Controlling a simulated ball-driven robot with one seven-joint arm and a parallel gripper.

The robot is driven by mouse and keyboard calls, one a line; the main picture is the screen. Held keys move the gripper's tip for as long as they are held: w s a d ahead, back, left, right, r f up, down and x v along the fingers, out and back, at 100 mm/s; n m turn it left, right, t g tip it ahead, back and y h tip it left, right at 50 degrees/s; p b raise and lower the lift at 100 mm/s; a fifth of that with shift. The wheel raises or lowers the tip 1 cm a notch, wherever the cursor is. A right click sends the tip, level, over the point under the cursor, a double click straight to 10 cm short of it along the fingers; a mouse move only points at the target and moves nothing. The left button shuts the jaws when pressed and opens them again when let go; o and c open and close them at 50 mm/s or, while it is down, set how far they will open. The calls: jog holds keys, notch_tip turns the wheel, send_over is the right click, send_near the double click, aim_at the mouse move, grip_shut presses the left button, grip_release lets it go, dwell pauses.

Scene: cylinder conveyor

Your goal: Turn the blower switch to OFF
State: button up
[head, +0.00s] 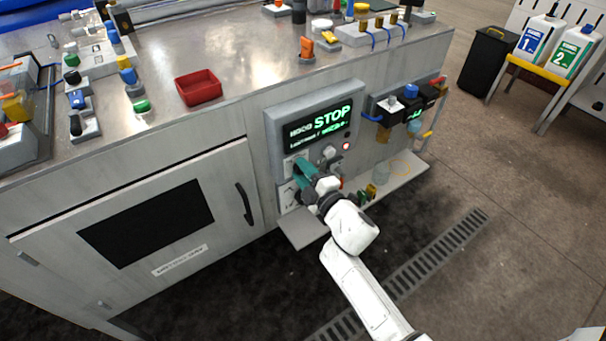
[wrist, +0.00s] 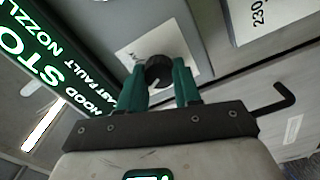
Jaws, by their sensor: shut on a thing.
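The blower switch shows in the wrist view as a black round knob (wrist: 158,72) on a white label plate (wrist: 140,52) on the grey control panel (head: 268,122). My gripper (wrist: 160,80) has teal fingers, one on each side of the knob, and is shut on it. In the head view my gripper (head: 301,168) reaches the left part of the panel, below the display, and hides the knob. The display (head: 318,124) reads STOP in green letters. The label's markings and the knob's exact pointing direction are too small to tell.
A small shelf (head: 302,230) juts out below. A cabinet door handle (head: 244,203) stands out at the left. A red tray (head: 198,88) is on the worktop.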

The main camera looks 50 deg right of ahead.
jog(key=shift+f+n+b, duration=0.1)
jog(key=shift+n+b, duration=0.4)
jog(key=shift+n, duration=1.4)
jog(key=shift+a, duration=0.1)
jog(key=o, duration=1.1)
jog(key=shift+c, duration=0.2)
jog(key=b+v, duration=0.1)
jog(key=v, duration=0.9)
jog(key=shift+s, duration=0.4)
